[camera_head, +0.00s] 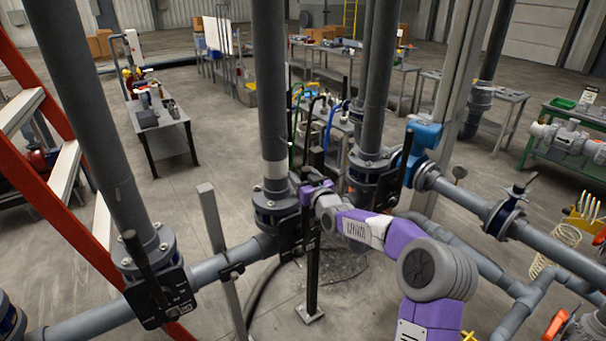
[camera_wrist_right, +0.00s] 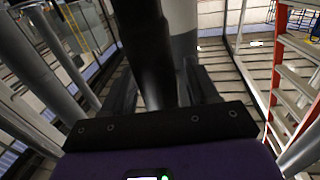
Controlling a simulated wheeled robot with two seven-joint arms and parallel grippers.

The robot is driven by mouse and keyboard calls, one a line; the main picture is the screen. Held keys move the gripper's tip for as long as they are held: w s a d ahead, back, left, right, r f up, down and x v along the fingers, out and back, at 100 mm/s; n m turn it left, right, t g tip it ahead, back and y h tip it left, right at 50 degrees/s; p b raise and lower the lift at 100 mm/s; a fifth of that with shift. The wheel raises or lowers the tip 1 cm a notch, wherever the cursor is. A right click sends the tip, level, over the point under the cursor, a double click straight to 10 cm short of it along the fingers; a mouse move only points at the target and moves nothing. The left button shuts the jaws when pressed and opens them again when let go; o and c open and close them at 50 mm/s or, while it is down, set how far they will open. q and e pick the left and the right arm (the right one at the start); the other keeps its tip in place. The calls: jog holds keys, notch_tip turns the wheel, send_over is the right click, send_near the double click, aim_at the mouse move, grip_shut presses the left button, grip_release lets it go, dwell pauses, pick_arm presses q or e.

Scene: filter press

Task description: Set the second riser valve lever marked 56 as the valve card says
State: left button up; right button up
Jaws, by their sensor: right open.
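The second riser (camera_head: 272,100) is a grey vertical pipe with a dark flanged valve (camera_head: 272,210) at its foot. A black plate hangs at the valve's front; I cannot read its marking. My right gripper (camera_head: 308,190), purple and dark, is at this valve's right side. In the right wrist view a black lever (camera_wrist_right: 148,45) rises between the two dark, open fingers (camera_wrist_right: 160,92). It looks unclamped; whether a finger touches it I cannot tell. In the head view the gripper partly hides this lever. My left gripper is not in view. I find no readable valve card.
The left riser has its own black lever (camera_head: 142,262). Another black lever (camera_head: 404,158) stands by the right risers. A red ladder (camera_head: 60,190) is at the left. A grey horizontal pipe (camera_head: 215,265) joins the valves.

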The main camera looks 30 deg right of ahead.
jog(key=shift+w, duration=0.1)
grip_shut()
dwell(0.3)
